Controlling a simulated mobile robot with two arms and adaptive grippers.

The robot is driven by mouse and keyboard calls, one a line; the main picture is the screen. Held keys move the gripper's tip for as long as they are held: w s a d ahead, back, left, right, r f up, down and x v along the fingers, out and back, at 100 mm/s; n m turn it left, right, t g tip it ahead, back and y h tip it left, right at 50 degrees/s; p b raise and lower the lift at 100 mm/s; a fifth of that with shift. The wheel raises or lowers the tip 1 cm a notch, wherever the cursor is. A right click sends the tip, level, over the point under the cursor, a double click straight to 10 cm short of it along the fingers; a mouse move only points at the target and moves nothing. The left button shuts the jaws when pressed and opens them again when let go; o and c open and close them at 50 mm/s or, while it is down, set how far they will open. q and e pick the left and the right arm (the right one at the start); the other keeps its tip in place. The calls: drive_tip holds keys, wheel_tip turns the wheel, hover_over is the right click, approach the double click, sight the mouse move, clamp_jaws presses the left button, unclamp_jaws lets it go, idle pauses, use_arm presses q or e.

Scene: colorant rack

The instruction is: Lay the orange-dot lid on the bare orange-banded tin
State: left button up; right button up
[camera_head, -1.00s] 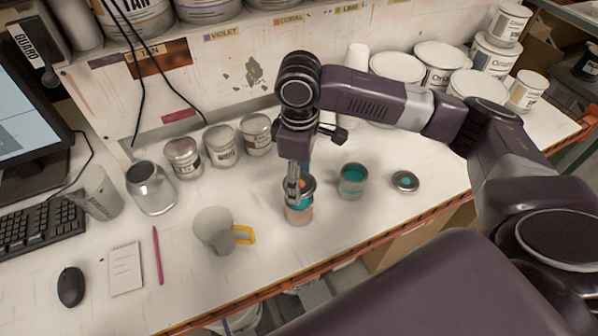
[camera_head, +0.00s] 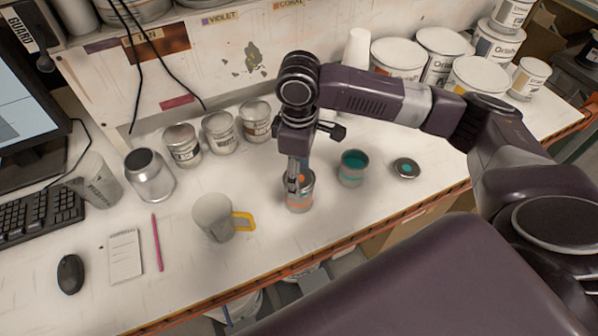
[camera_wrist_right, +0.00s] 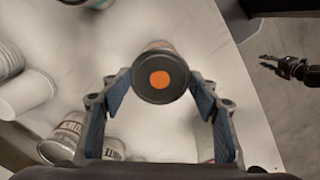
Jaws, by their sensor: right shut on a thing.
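The orange-dot lid (camera_wrist_right: 160,80) is dark and round, held between the fingers of my right gripper (camera_head: 296,184). In the right wrist view the right gripper's blue-padded fingers (camera_wrist_right: 161,98) stand either side of the lid. The orange-banded tin (camera_head: 299,204) stands upright on the bench directly under the lid. The lid appears at the tin's rim; whether it is fully seated I cannot tell. The fingers partly hide lid and tin in the head view. What looks like my left gripper (camera_wrist_right: 287,67) shows small at the right of the wrist view, away from the tin.
A tin with teal contents (camera_head: 352,168) stands just right, and a teal-dot lid (camera_head: 406,168) lies beyond it. A mug with a yellow handle (camera_head: 214,217) is at left. Several tins (camera_head: 220,133) stand behind. The bench's front edge (camera_head: 340,239) is close.

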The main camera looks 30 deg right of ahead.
drive_tip(key=shift+f, duration=0.75)
drive_tip(key=o, duration=0.8)
drive_tip(key=shift+o, duration=0.2)
drive_tip(key=shift+r, duration=0.2)
wheel_tip(320, 180, up, 12)
drive_tip(key=shift+f, duration=0.15)
